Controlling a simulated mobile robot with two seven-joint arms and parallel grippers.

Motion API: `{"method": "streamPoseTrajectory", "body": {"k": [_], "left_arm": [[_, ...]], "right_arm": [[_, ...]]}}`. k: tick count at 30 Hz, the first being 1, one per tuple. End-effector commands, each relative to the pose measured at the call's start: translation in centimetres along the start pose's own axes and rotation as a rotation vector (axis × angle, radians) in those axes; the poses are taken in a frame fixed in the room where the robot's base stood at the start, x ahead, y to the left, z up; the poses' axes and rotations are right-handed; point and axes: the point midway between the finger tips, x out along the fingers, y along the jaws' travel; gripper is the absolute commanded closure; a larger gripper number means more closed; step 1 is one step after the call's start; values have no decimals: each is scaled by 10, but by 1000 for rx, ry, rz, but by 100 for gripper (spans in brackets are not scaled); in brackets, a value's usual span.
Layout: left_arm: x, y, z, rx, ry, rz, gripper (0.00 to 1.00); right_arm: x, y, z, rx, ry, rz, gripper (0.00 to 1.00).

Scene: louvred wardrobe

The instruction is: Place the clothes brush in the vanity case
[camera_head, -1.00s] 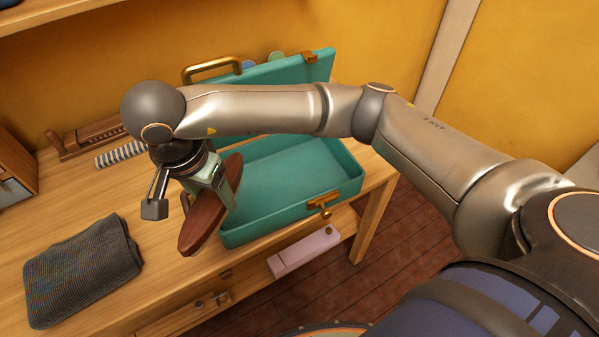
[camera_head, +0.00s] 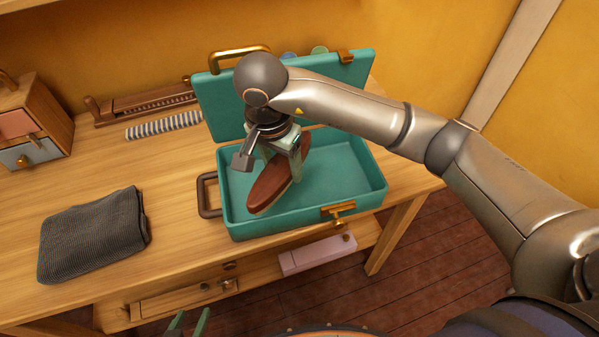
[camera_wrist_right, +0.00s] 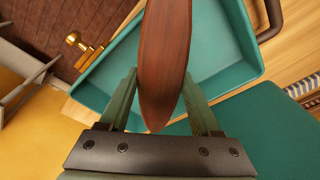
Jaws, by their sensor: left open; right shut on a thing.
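The clothes brush (camera_head: 268,190), reddish-brown wood with a long oval shape, is held tilted over the left part of the vanity case. My right gripper (camera_head: 287,166) is shut on it; in the right wrist view the brush (camera_wrist_right: 166,60) sits between the green fingers (camera_wrist_right: 160,103). The vanity case (camera_head: 285,226) is teal with brass fittings and stands open, its lid raised at the back. Its tray (camera_wrist_right: 225,60) also shows in the right wrist view. Whether the brush touches the case floor cannot be told. My left gripper (camera_head: 191,317) is open and empty at the bottom edge.
A folded dark grey cloth (camera_head: 95,232) lies on the table left of the case. A striped roll (camera_head: 164,125), a brown wooden rack (camera_head: 145,103) and a small drawer box (camera_head: 32,125) stand behind. A pink box (camera_head: 318,254) is below the tabletop.

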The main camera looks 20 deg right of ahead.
Motion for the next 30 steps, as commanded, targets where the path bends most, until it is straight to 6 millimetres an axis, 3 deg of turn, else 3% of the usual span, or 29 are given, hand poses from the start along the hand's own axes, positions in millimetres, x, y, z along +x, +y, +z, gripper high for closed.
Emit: {"method": "streamPoseTrajectory", "body": {"k": [1, 6, 16, 22, 30], "left_arm": [[-2, 0, -3, 0, 1, -1, 43], [-3, -1, -4, 0, 9, -2, 43], [-3, -2, -3, 0, 6, -5, 43], [-7, -2, -5, 0, 3, -7, 43], [-6, -3, -4, 0, 2, -7, 43]], "right_arm": [[6, 1, -13, 8, 0, 4, 88], [42, 1, -32, 3, -2, 3, 88], [72, 1, -51, 2, 0, 2, 88], [98, 0, -46, -1, 0, 0, 88], [101, 0, -46, -1, 2, -2, 88]]}}
